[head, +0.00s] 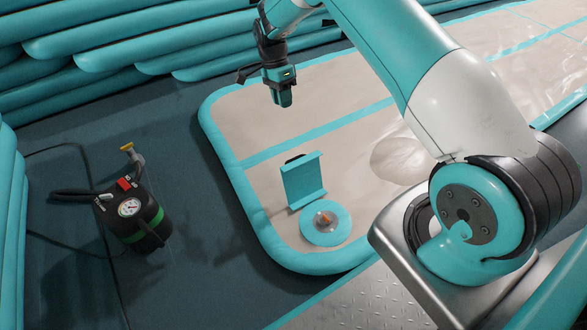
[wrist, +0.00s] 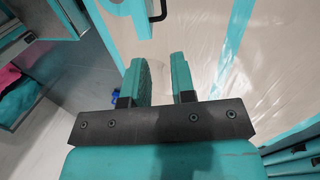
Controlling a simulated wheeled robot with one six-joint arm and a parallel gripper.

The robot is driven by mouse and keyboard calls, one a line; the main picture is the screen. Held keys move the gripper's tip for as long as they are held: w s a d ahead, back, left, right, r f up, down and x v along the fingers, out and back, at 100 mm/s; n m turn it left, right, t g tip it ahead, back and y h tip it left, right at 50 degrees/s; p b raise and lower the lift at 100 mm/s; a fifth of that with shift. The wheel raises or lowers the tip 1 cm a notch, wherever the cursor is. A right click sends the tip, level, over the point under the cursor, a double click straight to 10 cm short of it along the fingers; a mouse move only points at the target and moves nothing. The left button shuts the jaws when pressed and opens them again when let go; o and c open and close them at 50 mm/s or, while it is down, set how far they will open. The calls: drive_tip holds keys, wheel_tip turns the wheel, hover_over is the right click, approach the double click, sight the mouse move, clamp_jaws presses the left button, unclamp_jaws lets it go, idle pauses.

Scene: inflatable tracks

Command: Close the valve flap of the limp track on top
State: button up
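The limp track (head: 345,110) lies flat on the floor, beige on top with a turquoise border. Near its front left corner the turquoise valve flap (head: 304,182) stands up, open, with a dark tab at its upper edge. The round turquoise valve ring (head: 309,232), with a clear and orange-brown centre, is uncovered in front of the flap. My gripper (head: 284,98) hangs above the track, behind and apart from the flap. The wrist view shows its two fingers (wrist: 158,62) apart with nothing between them. A black loop (wrist: 161,10) shows at that view's top edge; I cannot tell whether it is the flap's tab.
A black pump (head: 145,222) with a gauge, a green band and a hose stands on the dark floor at left. Stacked turquoise inflated tracks (head: 130,45) fill the back left. A metal plate (head: 350,300) is at the front. Floor between pump and track is clear.

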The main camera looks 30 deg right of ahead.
drive_tip(key=b+x, duration=0.8)
drive_tip(key=x, duration=1.1)
drive_tip(key=shift+w+d, duration=0.25)
drive_tip(key=shift+w, duration=0.05)
clamp_jaws()
